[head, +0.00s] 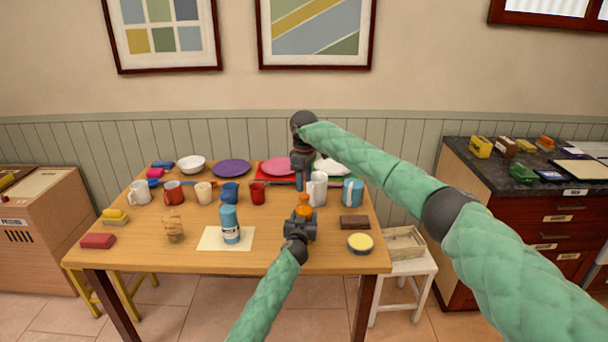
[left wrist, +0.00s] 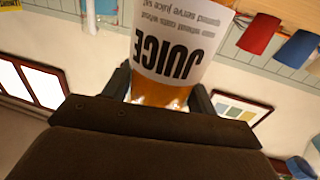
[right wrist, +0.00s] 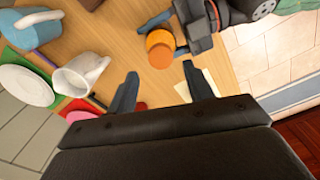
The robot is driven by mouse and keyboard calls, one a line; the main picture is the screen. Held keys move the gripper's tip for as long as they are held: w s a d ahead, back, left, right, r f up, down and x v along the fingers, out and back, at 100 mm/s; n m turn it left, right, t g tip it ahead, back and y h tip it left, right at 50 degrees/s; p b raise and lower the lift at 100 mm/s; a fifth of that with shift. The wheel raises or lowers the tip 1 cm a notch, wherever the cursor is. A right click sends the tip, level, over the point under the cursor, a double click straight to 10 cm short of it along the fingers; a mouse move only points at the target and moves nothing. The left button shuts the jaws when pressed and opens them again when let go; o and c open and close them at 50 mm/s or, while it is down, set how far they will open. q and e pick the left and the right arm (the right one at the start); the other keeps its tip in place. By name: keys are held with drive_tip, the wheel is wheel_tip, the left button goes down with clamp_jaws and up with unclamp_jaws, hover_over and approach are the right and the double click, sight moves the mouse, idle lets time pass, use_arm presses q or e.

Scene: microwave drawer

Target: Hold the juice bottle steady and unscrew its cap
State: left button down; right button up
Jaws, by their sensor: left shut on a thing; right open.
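The juice bottle stands on the wooden table, and its orange cap (head: 304,199) shows in the head view. In the left wrist view its white JUICE label (left wrist: 178,42) appears upside down. My left gripper (head: 301,222) is shut around the bottle; its two fingers flank the bottle in the left wrist view. My right gripper (head: 304,183) points down from above, just behind the cap in the head view. In the right wrist view its two fingers (right wrist: 160,88) are apart, and the orange cap (right wrist: 160,46) lies beyond the tips, not between them.
A white mug (head: 317,189) and a blue mug (head: 353,191) stand close to the right of my right gripper. A blue bottle (head: 230,224) stands on a pale mat (head: 207,241) to the left.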

sight(304, 195)
drive_tip(key=shift+f, duration=2.65)
drive_tip(key=c, duration=1)
